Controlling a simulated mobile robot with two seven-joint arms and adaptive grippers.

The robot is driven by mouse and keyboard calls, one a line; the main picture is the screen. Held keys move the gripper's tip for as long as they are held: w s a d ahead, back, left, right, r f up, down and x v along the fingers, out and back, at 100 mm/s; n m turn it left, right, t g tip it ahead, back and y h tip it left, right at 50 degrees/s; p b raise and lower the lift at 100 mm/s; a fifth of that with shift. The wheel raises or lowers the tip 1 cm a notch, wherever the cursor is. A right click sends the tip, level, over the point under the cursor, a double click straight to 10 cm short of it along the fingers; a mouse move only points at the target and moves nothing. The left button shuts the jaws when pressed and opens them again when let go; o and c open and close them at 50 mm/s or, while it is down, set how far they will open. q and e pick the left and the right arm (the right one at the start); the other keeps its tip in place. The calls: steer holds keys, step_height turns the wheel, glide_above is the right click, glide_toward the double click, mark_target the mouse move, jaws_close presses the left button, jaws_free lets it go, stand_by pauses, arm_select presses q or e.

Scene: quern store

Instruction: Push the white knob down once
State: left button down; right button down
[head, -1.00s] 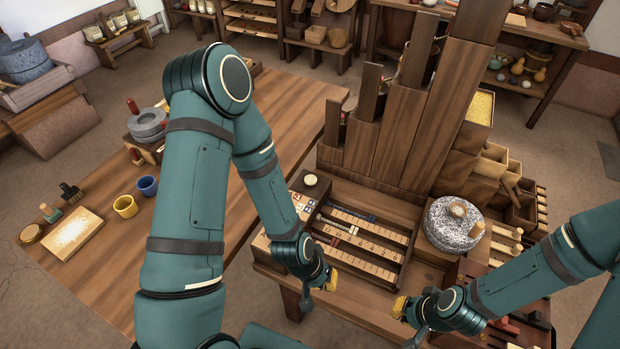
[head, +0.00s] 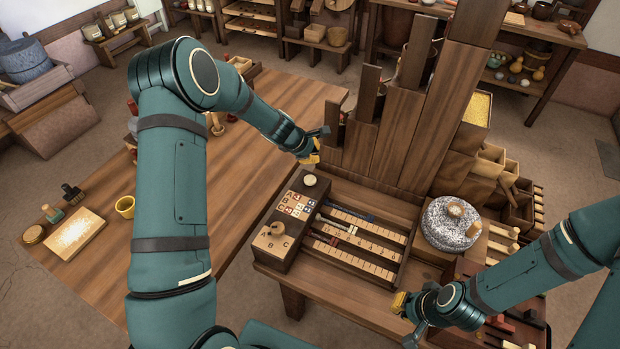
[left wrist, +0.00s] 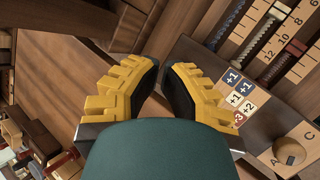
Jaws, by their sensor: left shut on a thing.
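The knob is not visible in that view. My right gripper (head: 402,312) is low at the bench's front, and its opening is unclear.
Slotted rulers (head: 355,240) lie right of the box. Tall wooden boards (head: 375,145) rise close behind it, near my left gripper. A grey millstone (head: 450,232) stands right. The table (head: 100,270) at left holds a yellow cup (head: 125,206) and a board.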

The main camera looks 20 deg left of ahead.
mark_target(312, 176)
arm_select(q)
steer(key=shift+w+a+r+n, duration=0.3)
steer(key=shift+w+a+r, duration=0.05)
steer(key=shift+w+r, duration=0.25)
steer(key=shift+f, duration=0.15)
